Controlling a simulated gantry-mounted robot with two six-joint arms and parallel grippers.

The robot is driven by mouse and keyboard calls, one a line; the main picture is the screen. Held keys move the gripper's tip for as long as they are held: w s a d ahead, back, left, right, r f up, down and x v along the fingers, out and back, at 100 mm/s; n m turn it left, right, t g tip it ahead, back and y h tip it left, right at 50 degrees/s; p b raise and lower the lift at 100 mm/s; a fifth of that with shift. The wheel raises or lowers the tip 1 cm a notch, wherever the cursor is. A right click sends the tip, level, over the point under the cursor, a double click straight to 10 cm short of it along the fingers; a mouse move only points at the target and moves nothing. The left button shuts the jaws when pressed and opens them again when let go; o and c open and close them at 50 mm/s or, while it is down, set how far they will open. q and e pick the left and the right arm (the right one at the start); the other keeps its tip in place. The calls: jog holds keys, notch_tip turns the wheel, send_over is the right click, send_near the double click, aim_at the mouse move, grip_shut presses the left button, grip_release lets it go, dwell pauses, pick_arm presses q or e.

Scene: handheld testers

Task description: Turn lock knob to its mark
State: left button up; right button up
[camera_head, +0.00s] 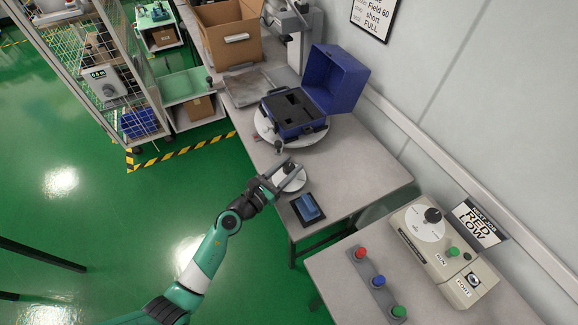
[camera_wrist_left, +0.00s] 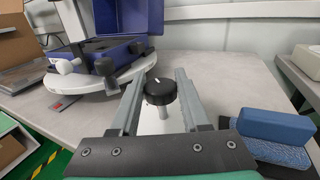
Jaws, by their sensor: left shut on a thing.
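A black ribbed knob (camera_wrist_left: 160,92) with a short white line on its top stands on a pale stem in the left wrist view. My left gripper (camera_wrist_left: 160,97) is shut on this knob, one finger on each side. In the head view my left gripper (camera_head: 277,178) is over a small white round base (camera_head: 292,182) on the grey table; it partly hides the knob there. A mark on the base for the knob cannot be made out. My right gripper is not in view.
Behind stands a blue open case (camera_head: 296,112) on a round white turntable (camera_head: 262,128) with small knobs at its edge. A blue block (camera_head: 307,206) lies on a dark pad close by. A control box (camera_head: 432,240) with a dial and coloured buttons (camera_head: 379,281) stand on the nearer table.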

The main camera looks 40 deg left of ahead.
pick_arm(q)
grip_shut()
jog(key=m+h+b, duration=0.2)
jog(key=h, duration=0.1)
jog(key=shift+a+f, duration=0.1)
jog(key=shift+f, duration=0.1)
jog(key=m+g+h+b, duration=0.1)
jog(key=m+h+b, duration=0.2)
jog(key=h+b, duration=0.1)
jog(key=m+g+h+b, duration=0.2)
jog(key=m+h+b, duration=0.1)
jog(key=h+b, duration=0.1)
jog(key=shift+g+h, duration=0.3)
jog(key=shift+h, duration=0.2)
jog(key=shift+r+m+g+h+b, duration=0.2)
jog(key=shift+m+g+h+b, duration=0.25)
jog(key=shift+m+g+h, duration=0.95)
jog(key=shift+h, duration=0.1)
jog(key=shift+m+g+h, duration=0.6)
jog(key=shift+m+g, duration=0.1)
jog(key=shift+g, duration=0.2)
